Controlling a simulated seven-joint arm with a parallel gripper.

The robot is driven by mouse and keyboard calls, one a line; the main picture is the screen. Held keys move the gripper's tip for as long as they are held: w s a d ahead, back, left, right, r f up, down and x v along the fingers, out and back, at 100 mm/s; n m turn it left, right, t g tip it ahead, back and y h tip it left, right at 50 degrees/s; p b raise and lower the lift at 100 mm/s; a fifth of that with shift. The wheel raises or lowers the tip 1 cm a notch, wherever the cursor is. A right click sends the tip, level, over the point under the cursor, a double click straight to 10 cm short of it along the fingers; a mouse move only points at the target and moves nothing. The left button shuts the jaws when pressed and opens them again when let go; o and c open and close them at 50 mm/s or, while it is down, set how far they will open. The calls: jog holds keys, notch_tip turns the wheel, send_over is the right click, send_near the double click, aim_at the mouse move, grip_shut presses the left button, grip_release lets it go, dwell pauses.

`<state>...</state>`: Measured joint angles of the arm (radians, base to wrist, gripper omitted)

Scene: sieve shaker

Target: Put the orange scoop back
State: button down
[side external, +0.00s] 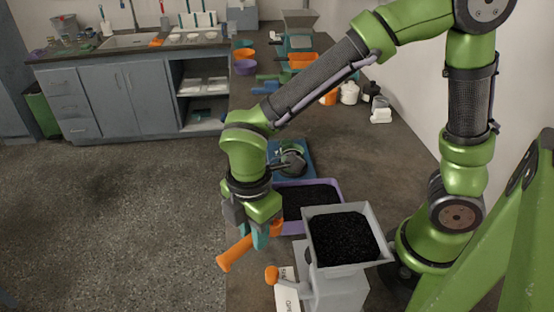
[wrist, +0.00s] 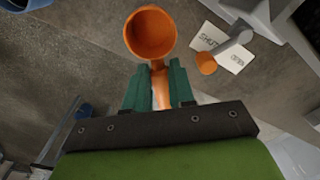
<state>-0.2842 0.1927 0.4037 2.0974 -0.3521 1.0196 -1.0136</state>
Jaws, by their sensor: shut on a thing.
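The orange scoop (side external: 236,250) is in my gripper (side external: 261,236), over the left edge of the counter in the side view. In the wrist view the scoop's round cup (wrist: 150,34) points away from me and looks empty. Its handle lies between the two teal fingers of my gripper (wrist: 159,88), which are shut on it. In the side view the fingers hide part of the handle. I cannot tell how high the scoop is above the counter.
A grey hopper (side external: 345,240) full of black grains stands to the right, with an orange-knobbed lever (side external: 271,274) and a shut/open card (wrist: 220,47). A purple tray (side external: 338,187) of black grains lies behind. Bowls and bottles stand farther back on the counter (side external: 340,140).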

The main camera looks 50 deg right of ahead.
aim_at(255, 272)
jog(key=shift+a+r+n, duration=0.15)
jog(key=shift+a+n, duration=0.2)
jog(key=shift+n, duration=0.85)
jog(key=n, duration=0.3)
jog(key=shift+f, duration=0.4)
notch_tip(255, 272, down, 9)
jog(key=shift+w+f, duration=0.1)
jog(key=c, duration=1)
grip_release()
jog(key=shift+f, duration=0.15)
jog(key=shift+o, duration=0.2)
